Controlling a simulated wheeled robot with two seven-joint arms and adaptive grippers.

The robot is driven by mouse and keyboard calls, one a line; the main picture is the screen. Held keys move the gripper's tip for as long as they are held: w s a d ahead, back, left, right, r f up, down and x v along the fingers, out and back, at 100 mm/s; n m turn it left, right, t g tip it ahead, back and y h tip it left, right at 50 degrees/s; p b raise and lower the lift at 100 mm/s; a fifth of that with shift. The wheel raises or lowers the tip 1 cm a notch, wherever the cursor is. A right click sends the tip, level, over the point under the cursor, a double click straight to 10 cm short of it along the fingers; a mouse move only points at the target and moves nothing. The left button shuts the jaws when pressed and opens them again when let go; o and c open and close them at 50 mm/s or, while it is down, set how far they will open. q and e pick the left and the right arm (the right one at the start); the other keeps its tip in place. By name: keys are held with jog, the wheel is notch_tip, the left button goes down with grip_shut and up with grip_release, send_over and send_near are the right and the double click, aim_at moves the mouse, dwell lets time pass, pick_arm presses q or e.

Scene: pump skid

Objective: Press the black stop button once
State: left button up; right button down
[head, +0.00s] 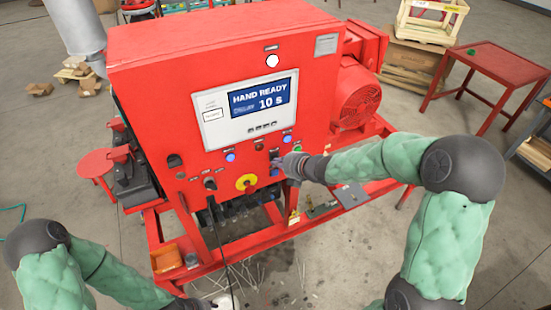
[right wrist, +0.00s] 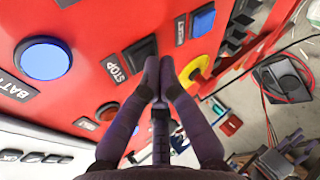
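The black stop button (right wrist: 140,52) is on the red panel beside a STOP label (right wrist: 115,68) in the right wrist view. My right gripper (right wrist: 160,66) has its fingertips together and holds nothing. Its tips overlap part of the button's edge in that view; I cannot tell whether they touch it. In the head view my right gripper (head: 283,163) is at the panel front, just below the screen, and largely covers the button area. My left arm comes in at the bottom left; its gripper end is at the bottom edge, too unclear to read.
A screen (head: 262,98) reads HAND READY. A black cable hangs down the front. A red table (head: 505,62) stands at the right.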

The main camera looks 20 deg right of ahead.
dwell(0.4)
jog(key=shift+s, duration=0.8)
jog(key=s, duration=0.3)
jog(key=s+b, duration=0.1)
jog(key=s, duration=0.1)
jog(key=shift+d, duration=0.25)
dwell(0.6)
